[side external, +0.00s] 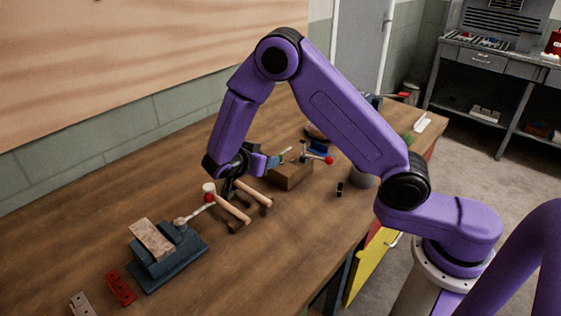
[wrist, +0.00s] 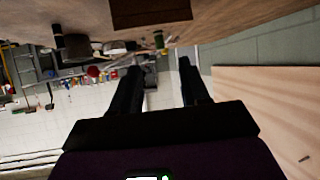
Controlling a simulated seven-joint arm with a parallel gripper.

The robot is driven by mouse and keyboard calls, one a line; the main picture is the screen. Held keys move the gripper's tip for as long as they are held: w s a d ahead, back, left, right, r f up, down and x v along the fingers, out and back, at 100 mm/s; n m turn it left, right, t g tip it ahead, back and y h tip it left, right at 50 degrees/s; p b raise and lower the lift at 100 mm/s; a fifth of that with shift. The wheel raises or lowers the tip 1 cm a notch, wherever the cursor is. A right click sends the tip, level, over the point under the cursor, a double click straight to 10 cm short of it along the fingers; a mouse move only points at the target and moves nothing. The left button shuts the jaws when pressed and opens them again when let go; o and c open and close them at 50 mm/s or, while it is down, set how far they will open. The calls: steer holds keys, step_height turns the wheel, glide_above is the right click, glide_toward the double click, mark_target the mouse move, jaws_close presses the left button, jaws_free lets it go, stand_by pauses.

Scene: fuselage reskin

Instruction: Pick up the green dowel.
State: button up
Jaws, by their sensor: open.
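A small green cylinder (wrist: 159,40), which looks like the green dowel, stands out from the wooden table near the top of the wrist view. A small green patch (side external: 408,138) shows at the table's far right in the side view; I cannot tell whether it is the same thing. My gripper (side external: 230,188) is low over the table, beside the hammers, and partly hidden by the wrist. In the wrist view my gripper (wrist: 160,67) has its two dark fingers apart with nothing held between them.
Wooden-handled hammers (side external: 232,209) lie just below my gripper. A blue-grey vise (side external: 168,258) stands at the front left. A wooden block (side external: 291,175) holds tools to the right. A grey cup (side external: 362,176) stands near the table edge.

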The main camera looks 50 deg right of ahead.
mark_target(281, 161)
steer(key=shift+x, duration=4.2)
jaws_close()
